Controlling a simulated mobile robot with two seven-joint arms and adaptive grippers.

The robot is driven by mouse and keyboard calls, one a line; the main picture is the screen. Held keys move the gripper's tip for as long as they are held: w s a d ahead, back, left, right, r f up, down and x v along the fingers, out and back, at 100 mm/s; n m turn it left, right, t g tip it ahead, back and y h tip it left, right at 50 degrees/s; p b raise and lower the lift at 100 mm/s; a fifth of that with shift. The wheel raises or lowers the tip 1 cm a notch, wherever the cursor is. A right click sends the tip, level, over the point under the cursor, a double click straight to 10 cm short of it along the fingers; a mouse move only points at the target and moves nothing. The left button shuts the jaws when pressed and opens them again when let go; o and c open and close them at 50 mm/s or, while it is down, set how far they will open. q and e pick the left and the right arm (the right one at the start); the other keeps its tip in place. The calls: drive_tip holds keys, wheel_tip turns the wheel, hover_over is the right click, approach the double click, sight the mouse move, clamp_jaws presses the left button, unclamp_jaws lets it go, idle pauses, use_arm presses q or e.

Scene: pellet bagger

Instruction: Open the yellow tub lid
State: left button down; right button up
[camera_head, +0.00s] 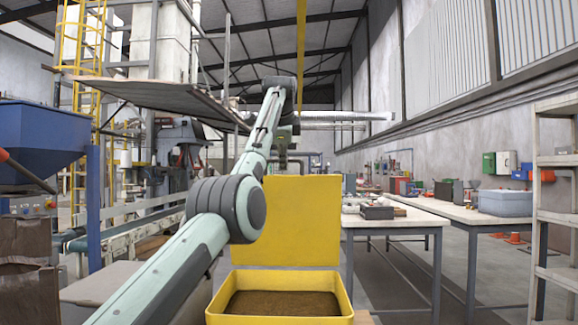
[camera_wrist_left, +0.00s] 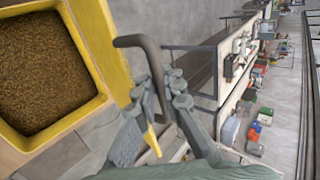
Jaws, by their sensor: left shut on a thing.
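The yellow tub (camera_head: 280,318) stands low at the front centre in the head view, filled with brown pellets (camera_head: 282,303). Its yellow lid (camera_head: 300,220) stands raised, nearly upright, at the tub's far side. In the left wrist view the tub (camera_wrist_left: 75,118) with its pellets is at the left, and the lid (camera_wrist_left: 98,45) shows nearly edge-on. A dark bent handle (camera_wrist_left: 136,42) projects beside the lid. My left gripper (camera_wrist_left: 155,100) is shut on this handle. In the head view my left arm reaches over behind the lid, which hides the fingertips. My right gripper is not in view.
A long workbench (camera_head: 440,214) with tools and boxes stands to the right, and a grey shelf rack (camera_head: 555,190) at the far right. A blue hopper (camera_head: 40,140) and a conveyor (camera_head: 120,235) are at the left.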

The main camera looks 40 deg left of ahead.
use_arm(q)
drive_tip(key=shift+w+a+r, duration=0.15)
drive_tip(key=shift+w+r, duration=0.05)
drive_tip(key=shift+w, duration=0.05)
idle(0.3)
drive_tip(key=c, duration=1.6)
unclamp_jaws()
drive_tip(key=v, duration=1.2)
drive_tip(key=shift+w, duration=0.1)
